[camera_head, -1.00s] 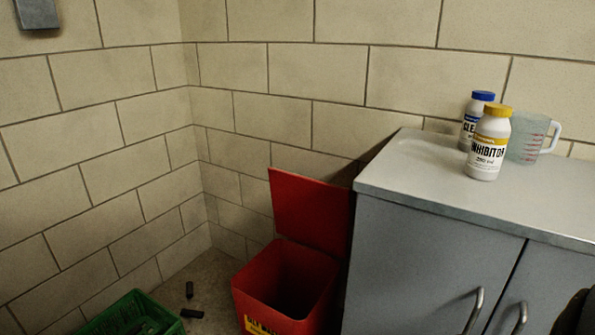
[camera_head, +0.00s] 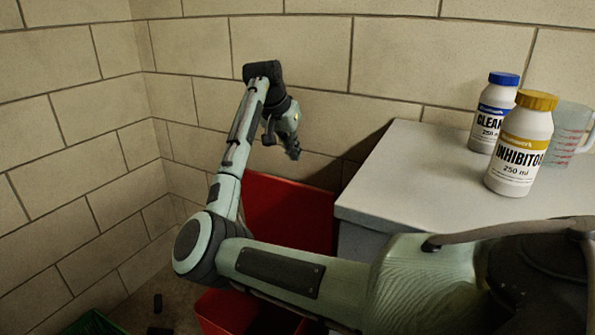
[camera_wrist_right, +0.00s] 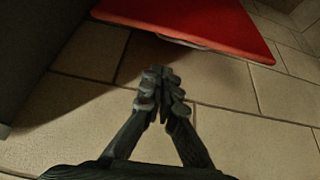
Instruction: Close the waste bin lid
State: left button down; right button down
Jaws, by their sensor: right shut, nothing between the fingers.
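The red waste bin (camera_head: 222,312) stands on the floor left of the cabinet, mostly hidden by my right arm. Its red lid (camera_head: 290,212) stands open and upright at the back of the bin, near the wall. My right gripper (camera_head: 293,152) is above the lid's top edge, by the wall, pointing down. In the right wrist view the fingers (camera_wrist_right: 161,90) are shut and empty, with the red lid (camera_wrist_right: 195,18) apart from them at the top of the picture. My left gripper is not in view.
The cabinet (camera_head: 405,170) stands close to the right of the bin. On it are a blue-capped bottle (camera_head: 493,112), a yellow-capped inhibitor bottle (camera_head: 519,150) and a clear measuring jug (camera_head: 568,135). A green crate (camera_head: 92,325) is on the floor at lower left.

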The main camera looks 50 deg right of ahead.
aim_at(291, 182)
jog(key=f, duration=0.2)
jog(key=w+f, duration=0.1)
jog(key=f, duration=0.1)
jog(key=d+f, duration=0.1)
jog(key=f, duration=0.2)
jog(key=shift+w, duration=0.2)
jog(key=shift+s+a+f, duration=0.2)
jog(key=shift+a, duration=0.25)
